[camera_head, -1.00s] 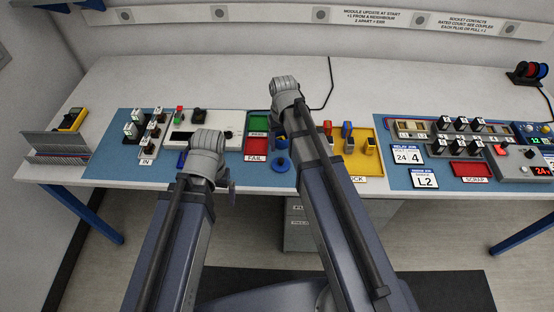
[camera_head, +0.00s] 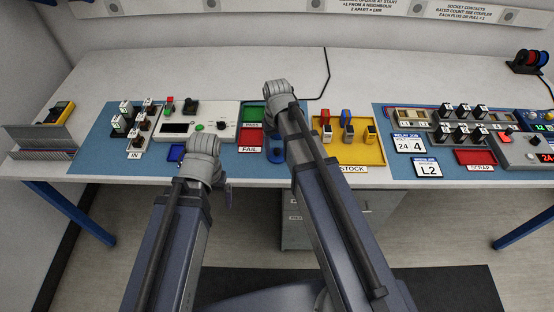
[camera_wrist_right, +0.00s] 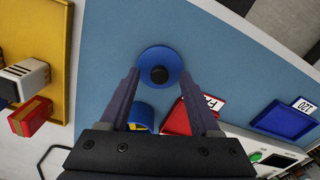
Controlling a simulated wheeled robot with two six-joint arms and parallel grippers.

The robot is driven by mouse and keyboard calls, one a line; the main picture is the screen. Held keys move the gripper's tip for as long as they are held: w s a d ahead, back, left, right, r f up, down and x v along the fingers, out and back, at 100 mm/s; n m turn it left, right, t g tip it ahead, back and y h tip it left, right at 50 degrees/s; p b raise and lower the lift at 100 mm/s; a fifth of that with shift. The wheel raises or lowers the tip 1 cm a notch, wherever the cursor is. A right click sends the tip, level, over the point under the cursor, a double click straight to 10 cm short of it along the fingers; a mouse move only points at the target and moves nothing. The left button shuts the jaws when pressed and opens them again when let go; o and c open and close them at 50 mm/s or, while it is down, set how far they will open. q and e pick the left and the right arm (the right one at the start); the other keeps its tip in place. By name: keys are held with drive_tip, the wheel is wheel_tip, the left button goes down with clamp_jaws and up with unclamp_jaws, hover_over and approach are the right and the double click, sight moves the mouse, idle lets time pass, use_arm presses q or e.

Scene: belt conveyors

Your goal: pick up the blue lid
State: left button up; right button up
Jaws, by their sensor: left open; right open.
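The blue lid (camera_wrist_right: 160,55) is a round disc with a black knob, lying on the blue mat. In the right wrist view my right gripper (camera_wrist_right: 158,82) is open, its fingertips on either side of the lid; contact cannot be told. In the head view the lid (camera_head: 276,156) shows small at the mat's front edge, just left of my right arm. A blue cup (camera_wrist_right: 141,112) stands beside it, partly hidden by a finger. My left gripper (camera_head: 229,190) is open and empty, its fingers mostly hidden behind its wrist.
A red FAIL tray (camera_head: 245,138) and a green tray (camera_head: 252,110) lie left of my right arm. A yellow stock tray (camera_head: 350,154) with several modules is to its right. A white tester (camera_head: 222,109) stands behind my left wrist.

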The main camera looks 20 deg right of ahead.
drive_tip(key=shift+f+b, duration=0.3)
drive_tip(key=shift+f, duration=0.45)
drive_tip(key=shift+r, duration=0.1)
clamp_jaws()
